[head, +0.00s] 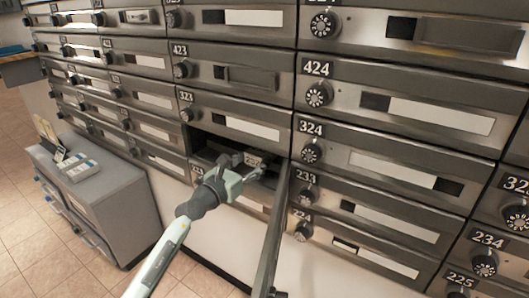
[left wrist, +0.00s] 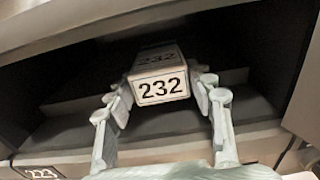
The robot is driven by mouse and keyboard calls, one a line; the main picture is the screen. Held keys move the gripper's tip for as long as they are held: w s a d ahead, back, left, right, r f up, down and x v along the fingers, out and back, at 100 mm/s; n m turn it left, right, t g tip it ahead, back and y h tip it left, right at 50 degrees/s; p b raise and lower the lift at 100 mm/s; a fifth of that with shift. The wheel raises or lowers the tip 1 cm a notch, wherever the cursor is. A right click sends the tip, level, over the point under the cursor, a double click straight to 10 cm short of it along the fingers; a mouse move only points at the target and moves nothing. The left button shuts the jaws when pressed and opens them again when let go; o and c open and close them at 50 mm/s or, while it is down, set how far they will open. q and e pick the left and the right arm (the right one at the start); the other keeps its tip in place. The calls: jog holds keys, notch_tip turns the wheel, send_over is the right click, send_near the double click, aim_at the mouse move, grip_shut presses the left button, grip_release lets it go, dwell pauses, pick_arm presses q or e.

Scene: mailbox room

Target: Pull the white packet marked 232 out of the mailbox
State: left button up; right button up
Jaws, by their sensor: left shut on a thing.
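The white packet (left wrist: 158,89) marked 232 sits in the dark opening of a mailbox, its numbered end facing out in the left wrist view. The packet shows small in the head view (head: 254,160). My left gripper (left wrist: 160,100) has its two fingers on either side of the packet's front end and is shut on it. In the head view my left gripper (head: 242,166) reaches into the open mailbox (head: 213,141). The packet's rear part lies in shadow inside the box. My right gripper is not in view.
The mailbox door (head: 271,235) stands swung open to the right of my left gripper. Closed mailboxes with dials surround the opening. A grey cabinet (head: 120,196) with small items on top stands at the left. Tiled floor shows at the far left.

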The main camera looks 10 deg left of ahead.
pick_arm(q)
jog(key=shift+r, duration=0.1)
jog(key=shift+r+p, duration=0.25)
jog(key=shift+p, duration=0.25)
jog(key=shift+s+a, duration=0.2)
jog(key=shift+s, duration=0.25)
jog(key=p+v, duration=0.1)
jog(key=v, duration=1.3)
